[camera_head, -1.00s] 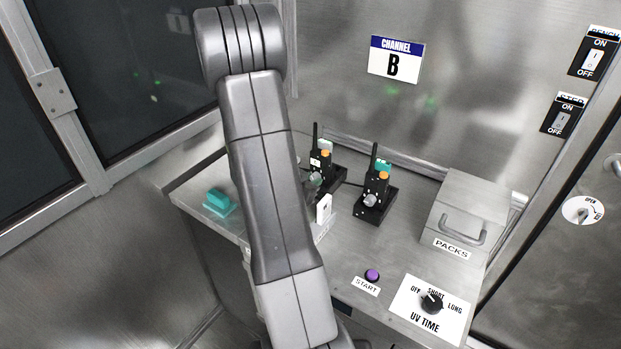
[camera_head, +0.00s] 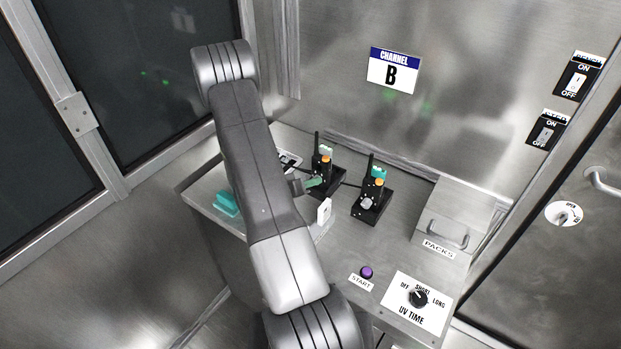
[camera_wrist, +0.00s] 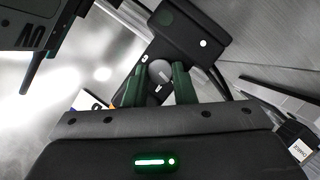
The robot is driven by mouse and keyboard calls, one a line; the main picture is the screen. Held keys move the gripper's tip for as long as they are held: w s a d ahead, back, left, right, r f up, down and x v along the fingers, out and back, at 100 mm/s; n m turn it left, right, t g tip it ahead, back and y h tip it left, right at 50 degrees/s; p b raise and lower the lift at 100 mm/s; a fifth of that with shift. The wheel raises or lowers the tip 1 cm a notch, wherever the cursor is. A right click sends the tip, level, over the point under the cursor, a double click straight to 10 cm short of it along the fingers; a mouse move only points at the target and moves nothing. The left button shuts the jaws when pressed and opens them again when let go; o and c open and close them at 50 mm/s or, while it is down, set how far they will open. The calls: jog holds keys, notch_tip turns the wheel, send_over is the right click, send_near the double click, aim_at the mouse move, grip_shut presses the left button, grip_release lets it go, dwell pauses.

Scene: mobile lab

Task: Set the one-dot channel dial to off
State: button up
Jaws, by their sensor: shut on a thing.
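Two black radios stand in black cradles on the metal bench in the head view, a left radio (camera_head: 321,165) and a right radio (camera_head: 374,186). In the wrist view, a round grey dial (camera_wrist: 160,71) with a white mark sits on a black housing (camera_wrist: 190,32) that bears one white dot (camera_wrist: 204,43). The green fingers of my gripper (camera_wrist: 158,84) are on either side of this dial, shut on it. In the head view, my gripper (camera_head: 314,183) is at the front of the left radio, and its dial is hidden there. The mark's setting label is not readable.
The right radio stands close beside. A white card (camera_head: 323,211) stands in front of the left radio. A teal block (camera_head: 226,205) lies at bench left. A PACKS box (camera_head: 452,220), purple START button (camera_head: 366,272) and UV TIME dial (camera_head: 418,298) are on the right.

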jog(key=shift+n+h, duration=0.4)
jog(key=shift+n, duration=0.3)
jog(key=shift+f, duration=0.1)
jog(key=o, duration=1)
